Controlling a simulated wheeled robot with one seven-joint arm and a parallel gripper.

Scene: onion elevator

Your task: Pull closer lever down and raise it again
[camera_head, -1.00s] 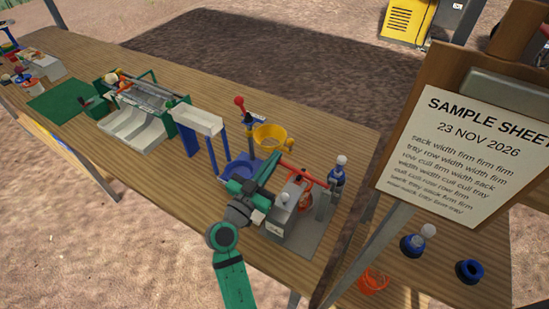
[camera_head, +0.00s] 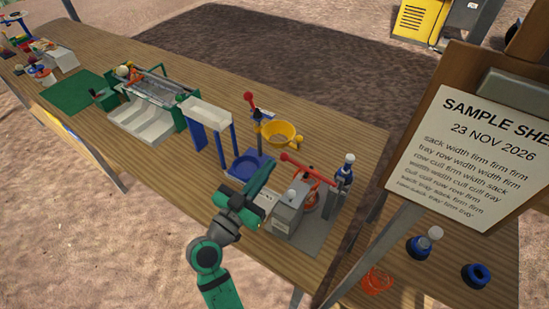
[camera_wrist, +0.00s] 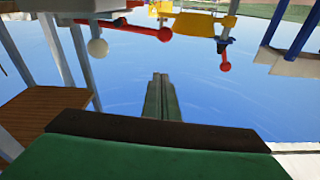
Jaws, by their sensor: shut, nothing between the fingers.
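The closer lever (camera_head: 310,170) is a red bar with a red ball knob at its left end. It lies roughly level above a grey box-shaped machine (camera_head: 288,212). In the wrist view the red lever (camera_wrist: 135,28) and its knob show at the top, apart from my fingers. My gripper (camera_head: 267,168) is to the left of the knob, with its fingers together and empty. Its shut fingers also show in the middle of the wrist view (camera_wrist: 160,80). My gripper hides part of the bench beside the machine.
A blue stand with an upright red-knobbed handle (camera_head: 250,98) and a yellow bowl (camera_head: 281,133) stand behind. A white chute on blue legs (camera_head: 206,113) stands left. The clipboard (camera_head: 470,150) fills the right side.

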